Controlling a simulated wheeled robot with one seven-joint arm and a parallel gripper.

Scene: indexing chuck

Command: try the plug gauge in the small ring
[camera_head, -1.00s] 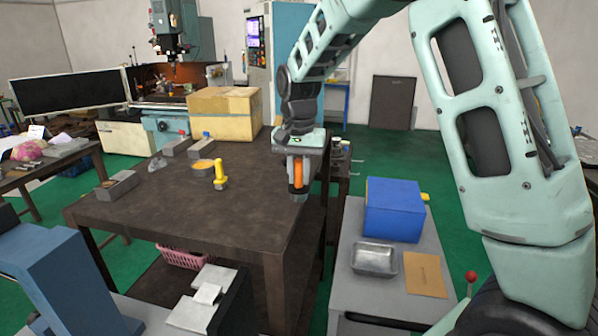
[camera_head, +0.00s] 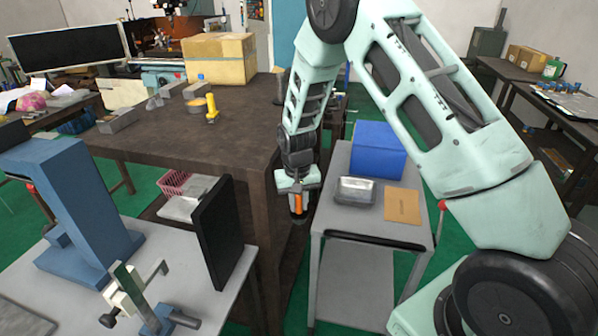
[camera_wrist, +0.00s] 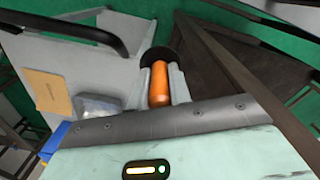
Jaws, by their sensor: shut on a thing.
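My gripper (camera_head: 298,209) hangs low in front of the brown table's right side, near the grey cart. It is shut on an orange-handled piece, which I take to be the plug gauge (camera_head: 298,202). In the wrist view the plug gauge (camera_wrist: 159,84) shows as an orange cylinder between the two fingers, with a wide dark round end beyond. A yellow upright piece (camera_head: 211,108) stands on the brown table beside a low round part (camera_head: 197,105). I cannot tell which thing is the small ring.
The brown table (camera_head: 185,140) also bears grey blocks and a cardboard box (camera_head: 219,58). The grey cart (camera_head: 335,215) holds a blue box (camera_head: 377,150), a metal tray (camera_head: 355,190) and a tan envelope (camera_head: 402,205). A dark upright panel (camera_head: 218,232) stands at lower left.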

